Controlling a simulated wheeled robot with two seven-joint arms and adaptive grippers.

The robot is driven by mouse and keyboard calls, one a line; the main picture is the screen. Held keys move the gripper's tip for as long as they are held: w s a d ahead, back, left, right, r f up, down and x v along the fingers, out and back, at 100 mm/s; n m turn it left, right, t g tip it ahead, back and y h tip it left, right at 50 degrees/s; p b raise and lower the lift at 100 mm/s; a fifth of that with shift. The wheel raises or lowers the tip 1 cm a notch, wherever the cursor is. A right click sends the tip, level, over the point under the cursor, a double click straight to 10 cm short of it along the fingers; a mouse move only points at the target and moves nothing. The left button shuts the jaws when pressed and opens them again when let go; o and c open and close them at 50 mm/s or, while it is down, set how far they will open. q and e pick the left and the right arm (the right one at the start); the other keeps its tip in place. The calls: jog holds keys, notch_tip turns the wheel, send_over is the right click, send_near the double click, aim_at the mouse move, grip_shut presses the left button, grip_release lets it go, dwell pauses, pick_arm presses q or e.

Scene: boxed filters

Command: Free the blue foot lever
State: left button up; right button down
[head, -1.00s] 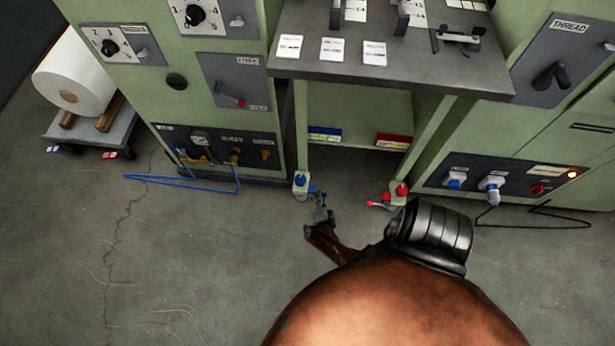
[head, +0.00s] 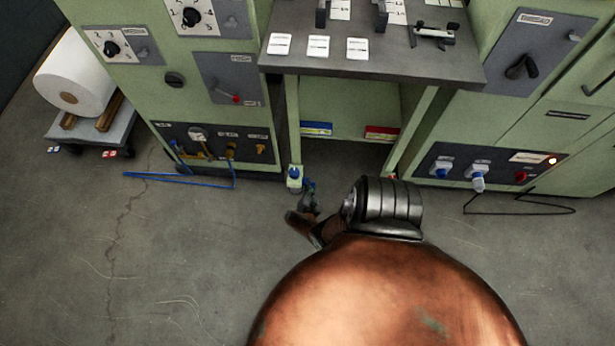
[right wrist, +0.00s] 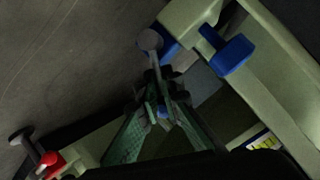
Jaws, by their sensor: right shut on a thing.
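The blue foot lever (head: 309,184) sits low at the foot of the left bench leg. In the right wrist view, a grey rod with a round grey end (right wrist: 150,40) shows by a blue part of its mount. A blue knob (right wrist: 232,54) stands on the same foot; it also shows in the head view (head: 294,172). My right gripper (head: 309,200) is at the lever, reaching in from the front. In the right wrist view its greenish fingers (right wrist: 160,108) are shut on the lever; the exact contact is dark. My left gripper is not in view.
A red knob (right wrist: 50,158) with its own lever is on the other bench foot, mostly hidden by my arm in the head view. A blue cable (head: 180,181) lies on the floor at left, a black cable (head: 520,210) at right. The bench top (head: 385,62) overhangs the feet.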

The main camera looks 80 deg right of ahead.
jog(key=shift+s+d+r, duration=0.35)
jog(key=shift+s+d, duration=0.15)
jog(key=shift+d, duration=0.15)
jog(key=c, duration=2.1)
grip_release()
jog(key=shift+r, duration=0.1)
jog(key=shift+o, duration=1.1)
jog(key=shift+w+a, duration=0.35)
jog(key=shift+f, duration=0.2)
